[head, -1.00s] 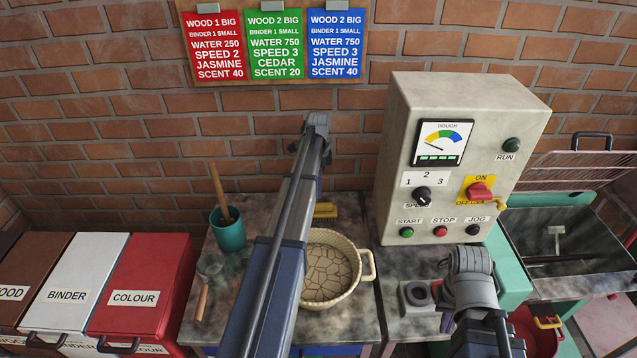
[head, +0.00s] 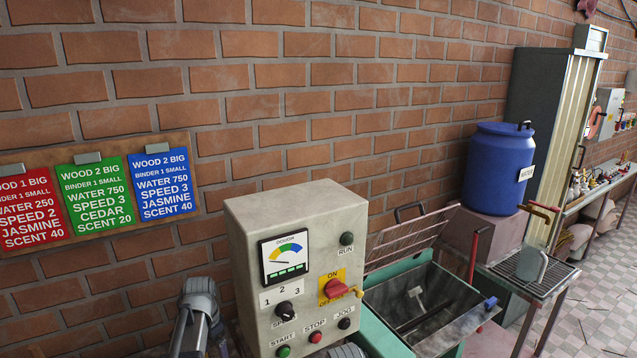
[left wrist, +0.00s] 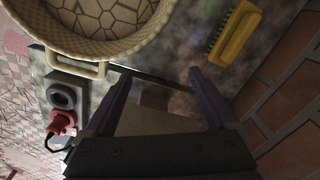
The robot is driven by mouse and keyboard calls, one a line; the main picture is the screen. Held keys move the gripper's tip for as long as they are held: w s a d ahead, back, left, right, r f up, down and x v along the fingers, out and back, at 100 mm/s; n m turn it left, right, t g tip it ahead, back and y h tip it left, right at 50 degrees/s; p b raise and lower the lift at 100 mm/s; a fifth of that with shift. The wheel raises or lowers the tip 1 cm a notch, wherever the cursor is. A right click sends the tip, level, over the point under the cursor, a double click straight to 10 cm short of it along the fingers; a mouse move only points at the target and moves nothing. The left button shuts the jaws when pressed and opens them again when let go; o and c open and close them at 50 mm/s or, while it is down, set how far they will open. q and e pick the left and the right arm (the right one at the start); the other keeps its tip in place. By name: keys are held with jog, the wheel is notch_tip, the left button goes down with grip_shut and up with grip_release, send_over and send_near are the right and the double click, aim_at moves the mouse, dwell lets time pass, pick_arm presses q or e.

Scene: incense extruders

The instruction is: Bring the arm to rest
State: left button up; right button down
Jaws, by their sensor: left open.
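My left gripper (left wrist: 159,76) shows in the left wrist view with its two fingers spread apart and nothing between them. It is above a stained tabletop, beside a cream basin (left wrist: 142,43) with a cracked, patterned inside. In the head view only a grey joint of my left arm (head: 197,302) shows at the bottom, left of the control box; its gripper is out of that view. My right gripper is not seen.
The control box (head: 300,225) stands beside a green-edged metal trough (head: 425,310). A blue water barrel (head: 497,165) and a cabinet (head: 548,120) are farther right. A yellow brush (left wrist: 236,33) and a grey block with a round hole (left wrist: 68,92) lie near the basin.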

pick_arm(q)
jog(key=s+d+n+y, duration=0.1)
jog(key=s+d+n, duration=0.2)
jog(key=s+d, duration=1.6)
jog(key=d, duration=0.4)
jog(key=shift+s+d+g, duration=0.25)
jog(key=shift+g, duration=0.05)
jog(key=shift+r, duration=0.1)
